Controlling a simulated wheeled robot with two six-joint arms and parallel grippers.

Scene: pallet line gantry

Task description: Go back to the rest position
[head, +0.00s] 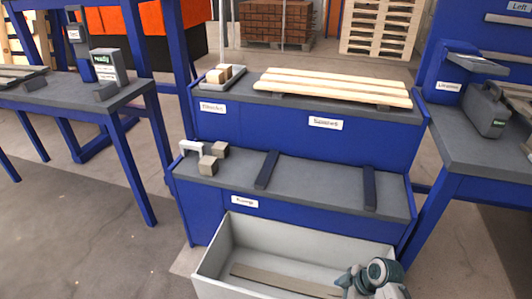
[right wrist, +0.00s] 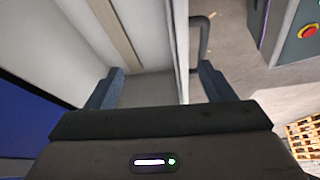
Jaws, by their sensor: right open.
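A piece of my right arm shows at the bottom right of the head view, in front of the right end of the bin (head: 212,262). The right fingers are hidden there. My left gripper is in neither view.
A brown board (head: 285,281) lies in the bin. The blue stepped bench (head: 300,205) behind holds small blocks (head: 208,165), two dark bars (head: 267,170) and pale planks (head: 333,86). Tables stand left (head: 60,98) and right (head: 460,135). Floor at left front is clear.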

